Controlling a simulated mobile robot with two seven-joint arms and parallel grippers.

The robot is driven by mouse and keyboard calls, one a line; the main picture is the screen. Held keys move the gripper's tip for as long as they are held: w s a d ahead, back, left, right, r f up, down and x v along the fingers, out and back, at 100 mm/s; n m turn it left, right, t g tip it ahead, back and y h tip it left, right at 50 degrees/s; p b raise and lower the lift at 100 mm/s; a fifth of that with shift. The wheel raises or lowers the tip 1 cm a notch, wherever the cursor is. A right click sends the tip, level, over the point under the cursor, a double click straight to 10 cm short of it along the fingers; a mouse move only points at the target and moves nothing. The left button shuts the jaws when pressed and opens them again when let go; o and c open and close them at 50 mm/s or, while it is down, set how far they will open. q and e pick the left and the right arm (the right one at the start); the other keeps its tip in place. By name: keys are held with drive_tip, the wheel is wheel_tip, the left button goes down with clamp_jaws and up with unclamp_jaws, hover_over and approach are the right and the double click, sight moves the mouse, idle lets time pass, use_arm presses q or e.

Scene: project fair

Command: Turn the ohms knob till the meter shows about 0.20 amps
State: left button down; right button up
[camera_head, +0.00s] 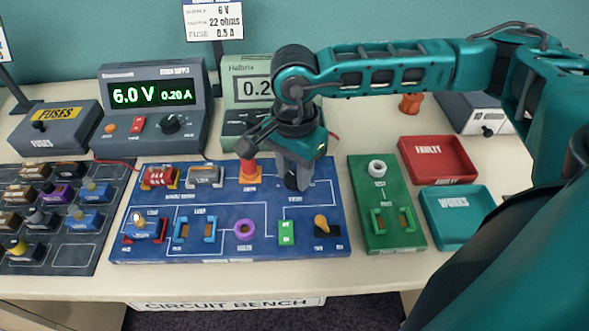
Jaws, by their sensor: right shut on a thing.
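My right gripper (293,178) points down onto the upper right part of the blue circuit board (270,212). It is shut on the ohms knob, which the fingers and wrist hide. The knob's pointer and scale cannot be read. The grey-green meter (236,93) stands behind the board. My left gripper is not in view.
A parts tray (100,228) lies left of the board. A green test board (360,205), a red FAULTY tray (470,170) and a teal WORKS tray (432,215) lie right. A FUSES box (70,143) stands far left. An orange-topped part (249,170) stands close left of my gripper.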

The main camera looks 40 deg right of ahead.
sight(295, 176)
drive_tip(key=shift+f+n+b, duration=0.2)
drive_tip(key=shift+n+b, duration=0.3)
drive_tip(key=shift+b, duration=0.2)
drive_tip(key=shift+r+n, duration=0.2)
drive_tip(key=shift+n, duration=0.1)
drive_tip(key=o, duration=1)
drive_tip(key=shift+r, duration=0.1)
wheel_tip(295, 176, up, 13)
drive_tip(key=shift+f, duration=0.1)
